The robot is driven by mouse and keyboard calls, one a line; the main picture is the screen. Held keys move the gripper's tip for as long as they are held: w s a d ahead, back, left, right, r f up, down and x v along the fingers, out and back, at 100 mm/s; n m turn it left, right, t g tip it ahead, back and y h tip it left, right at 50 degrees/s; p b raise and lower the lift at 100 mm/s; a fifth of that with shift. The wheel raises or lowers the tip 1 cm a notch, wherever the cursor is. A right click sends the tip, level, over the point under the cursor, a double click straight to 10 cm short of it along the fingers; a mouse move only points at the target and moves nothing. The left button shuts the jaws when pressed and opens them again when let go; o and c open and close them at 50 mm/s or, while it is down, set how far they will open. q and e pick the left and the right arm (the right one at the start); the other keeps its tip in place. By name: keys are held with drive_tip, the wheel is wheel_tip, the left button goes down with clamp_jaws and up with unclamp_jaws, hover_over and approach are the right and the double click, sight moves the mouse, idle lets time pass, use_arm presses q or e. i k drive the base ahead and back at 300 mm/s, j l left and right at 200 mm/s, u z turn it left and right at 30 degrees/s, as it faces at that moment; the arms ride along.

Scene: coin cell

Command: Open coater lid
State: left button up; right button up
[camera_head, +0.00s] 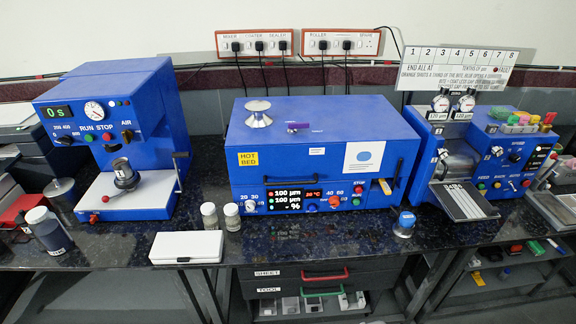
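The coater is the blue box-shaped machine (290,175) in the middle of the counter, with a yellow HOT BED label (248,159) on its front. Its blue lid (345,118) is down and looks shut. A round metal piece (258,117) and a small purple item (298,127) are on top of the lid. The front display (290,195) is lit and reads 100 µm twice. Neither of my grippers is in view.
A blue mixer (115,130) stands left and another blue machine with gauges (480,150) right.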

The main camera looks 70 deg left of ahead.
sight(348, 137)
drive_tip(key=j+u, duration=0.1)
drive_tip(key=u, duration=2.2)
drive_tip(key=i+l+u, duration=0.1)
drive_tip(key=i+u, duration=0.2)
drive_tip(key=i, duration=0.1)
